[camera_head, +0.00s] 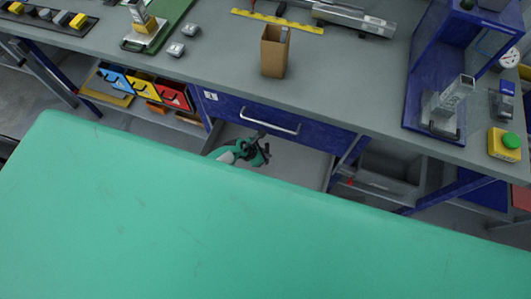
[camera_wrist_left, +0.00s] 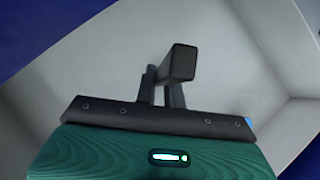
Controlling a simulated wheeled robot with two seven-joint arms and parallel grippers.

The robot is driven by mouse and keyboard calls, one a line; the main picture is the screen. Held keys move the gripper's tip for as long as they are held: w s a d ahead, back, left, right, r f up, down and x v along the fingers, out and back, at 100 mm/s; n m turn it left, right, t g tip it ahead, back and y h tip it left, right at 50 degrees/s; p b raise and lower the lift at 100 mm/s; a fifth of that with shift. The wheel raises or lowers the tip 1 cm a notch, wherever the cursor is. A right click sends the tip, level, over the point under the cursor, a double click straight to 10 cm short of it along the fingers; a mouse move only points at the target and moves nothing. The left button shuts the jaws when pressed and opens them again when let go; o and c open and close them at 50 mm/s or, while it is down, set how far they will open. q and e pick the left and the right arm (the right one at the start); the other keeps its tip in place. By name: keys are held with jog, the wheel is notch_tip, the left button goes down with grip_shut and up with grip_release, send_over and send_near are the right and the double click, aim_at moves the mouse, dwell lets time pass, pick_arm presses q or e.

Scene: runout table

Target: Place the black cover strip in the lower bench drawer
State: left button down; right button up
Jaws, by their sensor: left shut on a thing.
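My left gripper (camera_head: 262,149) is over the open lower bench drawer (camera_head: 300,165), which shows a pale grey inside below the closed upper drawer. In the left wrist view, the gripper (camera_wrist_left: 161,83) is shut on the black cover strip (camera_wrist_left: 180,62), a dark square-ended bar whose end faces the camera. The drawer's pale floor and walls (camera_wrist_left: 100,60) surround it there. I cannot tell whether the strip touches the floor. In the head view the strip is too small to tell from the dark fingers. The drawer's front part is hidden. My right gripper is not in view.
The closed blue upper drawer (camera_head: 290,122) with a bar handle is just behind the gripper. Colored bins (camera_head: 145,85) stand left under the bench, and a grey crate (camera_head: 390,176) stands right. A cardboard box (camera_head: 273,54) and a blue frame (camera_head: 418,75) stand on the benchtop.

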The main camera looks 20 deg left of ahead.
pick_arm(q)
jog(key=c, duration=1.5)
grip_release()
jog(key=shift+r, duration=0.1)
jog(key=p+v, duration=0.4)
jog(key=v, duration=0.8)
jog(key=shift+r+p, duration=0.3)
jog(key=shift+r, duration=0.2)
